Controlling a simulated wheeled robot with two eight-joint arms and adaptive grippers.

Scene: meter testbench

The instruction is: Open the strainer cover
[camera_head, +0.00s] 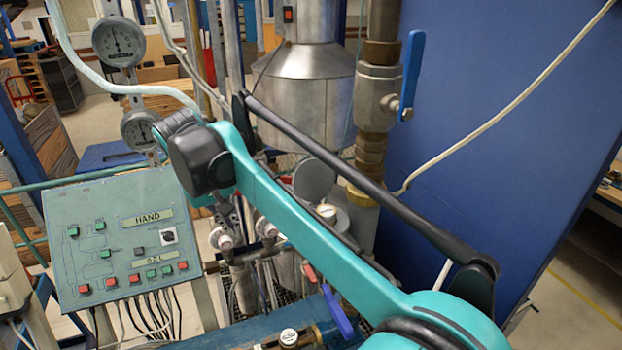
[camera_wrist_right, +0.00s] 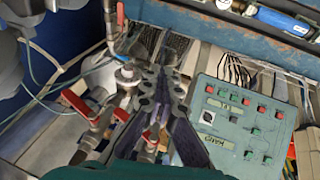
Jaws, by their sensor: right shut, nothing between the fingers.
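A round grey metal lid (camera_head: 313,178), which looks like the strainer cover, shows behind my right arm in the head view. It looks tilted up, above a metal vessel with a pale round cap (camera_head: 326,211); my arm partly hides this area, so I cannot tell whether the lid is open. My right gripper (camera_wrist_right: 160,70) is shut and empty in the wrist view, its dark fingers pointing away among the pipes and valves. In the head view it is mostly hidden below my wrist. I see no contact with the lid. My left gripper is not in view.
A green control panel (camera_head: 130,250) stands left of the pipes, and also shows in the wrist view (camera_wrist_right: 238,122). Red-handled valves (camera_wrist_right: 75,103) sit close beside the gripper. A blue-handled valve (camera_head: 411,75) and a blue wall (camera_head: 500,130) are at the right.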

